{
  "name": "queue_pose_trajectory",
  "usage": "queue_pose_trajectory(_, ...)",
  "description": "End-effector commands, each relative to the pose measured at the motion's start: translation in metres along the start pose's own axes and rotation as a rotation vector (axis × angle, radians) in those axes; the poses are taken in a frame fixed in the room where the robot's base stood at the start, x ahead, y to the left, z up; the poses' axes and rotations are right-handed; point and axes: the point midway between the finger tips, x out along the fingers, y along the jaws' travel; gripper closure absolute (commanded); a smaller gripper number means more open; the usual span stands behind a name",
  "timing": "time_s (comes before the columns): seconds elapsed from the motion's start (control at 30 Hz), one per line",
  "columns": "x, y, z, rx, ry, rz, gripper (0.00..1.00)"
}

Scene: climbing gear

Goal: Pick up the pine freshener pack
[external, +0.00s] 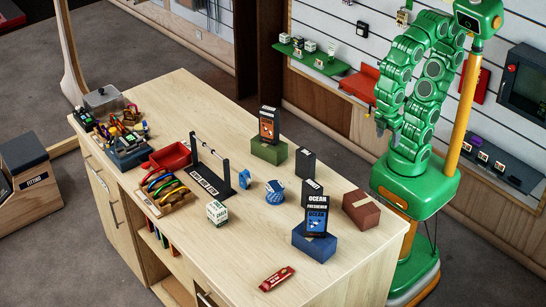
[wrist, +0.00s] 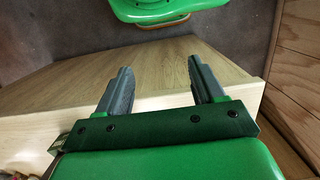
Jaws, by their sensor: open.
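No pack has a readable pine label. A dark pack with an orange picture (external: 268,125) stands upright on a green block (external: 268,152); its small lettering is unclear. A dark pack with a blue picture, labelled ocean freshener (external: 316,217), stands on a blue block (external: 314,243). Two more dark upright packs, one farther back (external: 305,163) and one nearer (external: 311,190), show no readable front. My gripper (external: 386,130) is open and empty beyond the table's right edge, away from all packs. In the wrist view its two fingers (wrist: 160,78) are apart over the table edge.
A brown box (external: 361,209) lies near the table's right edge. A black rack (external: 211,172) and a red tray (external: 170,157) are farther left. The front right is mostly clear.

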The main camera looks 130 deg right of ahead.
Motion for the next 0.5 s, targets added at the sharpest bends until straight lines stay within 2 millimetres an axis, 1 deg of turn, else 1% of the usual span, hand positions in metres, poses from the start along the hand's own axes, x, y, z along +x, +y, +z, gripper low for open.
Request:
queue_pose_trajectory(0.23, 0.0, 0.0, 0.0, 0.0, 0.0, 0.0, 0.33)
queue_pose_trajectory(0.33, 0.001, 0.004, -0.002, -0.032, -0.004, 0.016, 0.33)
queue_pose_trajectory(0.43, 0.003, 0.016, -0.01, -0.141, -0.016, 0.07, 0.33)
queue_pose_trajectory(0.5, 0.003, 0.028, -0.019, -0.262, -0.031, 0.128, 0.33)
